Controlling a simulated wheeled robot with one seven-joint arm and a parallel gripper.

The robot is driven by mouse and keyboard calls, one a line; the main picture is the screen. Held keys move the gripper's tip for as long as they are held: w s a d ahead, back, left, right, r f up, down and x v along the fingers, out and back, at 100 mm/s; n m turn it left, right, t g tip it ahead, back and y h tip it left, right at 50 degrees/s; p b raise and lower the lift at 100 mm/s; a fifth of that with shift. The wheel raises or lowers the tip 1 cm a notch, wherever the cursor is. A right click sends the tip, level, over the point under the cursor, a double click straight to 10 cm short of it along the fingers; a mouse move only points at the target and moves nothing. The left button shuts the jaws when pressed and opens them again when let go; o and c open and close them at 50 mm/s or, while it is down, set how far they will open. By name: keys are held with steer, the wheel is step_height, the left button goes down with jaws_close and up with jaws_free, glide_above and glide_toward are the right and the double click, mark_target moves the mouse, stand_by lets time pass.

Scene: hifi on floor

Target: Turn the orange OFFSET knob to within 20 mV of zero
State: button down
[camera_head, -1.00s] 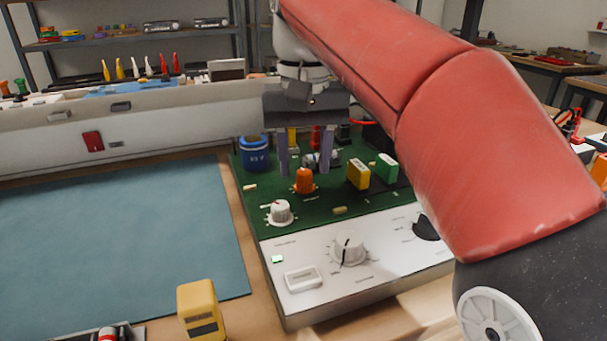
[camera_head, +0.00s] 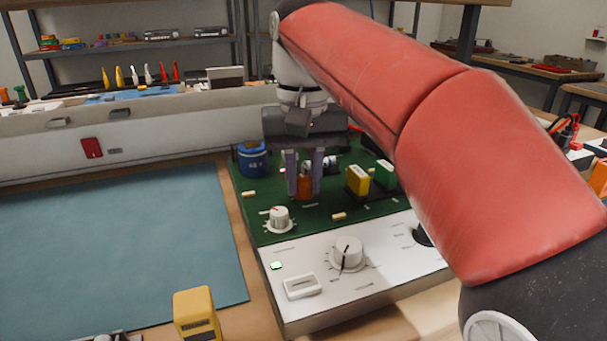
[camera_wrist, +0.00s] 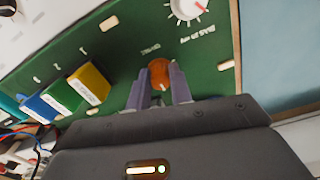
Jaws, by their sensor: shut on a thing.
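The orange OFFSET knob (camera_head: 304,186) stands on the green circuit board (camera_head: 315,218). My gripper (camera_head: 304,194) points down at it, with one finger on each side. In the wrist view the orange knob (camera_wrist: 160,74) sits between the two purple-grey fingers of my gripper (camera_wrist: 163,82), and they are shut on it. The fingers cover part of the knob's sides. A yellow handheld meter (camera_head: 196,314) stands at the front of the bench; I cannot read its display from here.
A white knob (camera_head: 279,219) is left-front of the orange one. A blue capacitor (camera_head: 252,158) stands behind left, and yellow (camera_head: 358,180) and green (camera_head: 385,174) blocks stand to the right. A larger white knob (camera_head: 347,253) is on the front panel. The blue mat (camera_head: 110,255) is bare.

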steer(key=shift+r, duration=0.1)
steer(key=n+p, duration=0.2)
steer(key=n, duration=0.3)
steer(key=shift+n+p, duration=0.4)
steer(key=n, duration=0.3)
steer(key=shift+n, duration=0.3)
steer(key=shift+w+n, duration=0.1)
steer(key=shift+n, duration=1.8)
steer(key=c, duration=1.3)
jaws_free()
steer(key=shift+o, duration=0.2)
